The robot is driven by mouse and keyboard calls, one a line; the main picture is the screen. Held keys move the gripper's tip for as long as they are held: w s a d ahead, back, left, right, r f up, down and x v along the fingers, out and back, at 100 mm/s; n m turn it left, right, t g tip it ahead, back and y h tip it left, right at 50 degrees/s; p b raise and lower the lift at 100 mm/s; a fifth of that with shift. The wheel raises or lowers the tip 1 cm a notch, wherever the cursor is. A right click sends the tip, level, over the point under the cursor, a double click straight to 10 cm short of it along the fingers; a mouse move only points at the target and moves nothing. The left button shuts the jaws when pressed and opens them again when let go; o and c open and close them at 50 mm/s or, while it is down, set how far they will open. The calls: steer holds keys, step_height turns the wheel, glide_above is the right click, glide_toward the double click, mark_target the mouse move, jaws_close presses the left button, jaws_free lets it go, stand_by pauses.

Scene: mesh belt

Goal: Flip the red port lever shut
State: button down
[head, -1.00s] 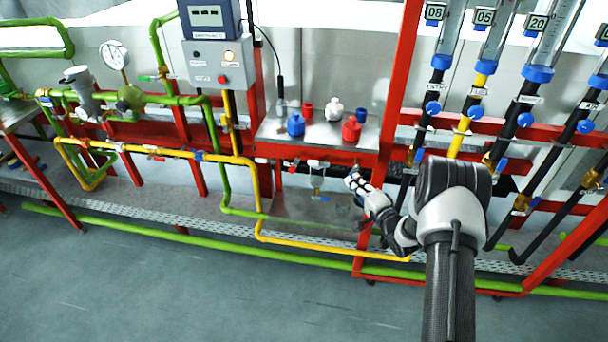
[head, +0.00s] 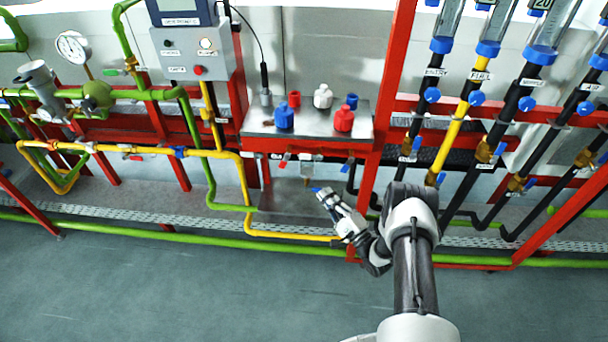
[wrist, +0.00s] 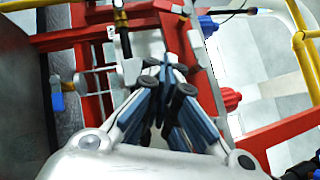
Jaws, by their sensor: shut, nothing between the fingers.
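A small red lever (head: 284,160) shows under the left part of the steel shelf in the head view, beside a white valve fitting (head: 306,168). I cannot tell its exact angle. My gripper (head: 322,193) is below and to the right of it, apart from it, under the shelf front. In the wrist view my gripper (wrist: 165,78) has its fingers together and holds nothing. The fingers point toward the pipework and partly hide it there. I cannot surely pick out the red lever in the wrist view.
The steel shelf (head: 262,126) carries red, blue and white bottles above my gripper. A blue lever (head: 348,165) hangs under its right part. A red upright post (head: 383,110) stands close to my arm. A yellow pipe (head: 285,236) runs below. The floor in front is clear.

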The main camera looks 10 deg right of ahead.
mark_target(285, 161)
steer(key=s+a+b+x, duration=0.1)
steer(key=a+b+x, duration=0.1)
steer(key=x, duration=1)
steer(key=shift+w+a+r+b, duration=0.2)
steer(key=shift+a+r+b, duration=0.15)
steer(key=shift+r, duration=0.1)
steer(key=shift+s, duration=0.15)
steer(key=shift+a+f, duration=0.1)
steer(key=shift+a, duration=0.05)
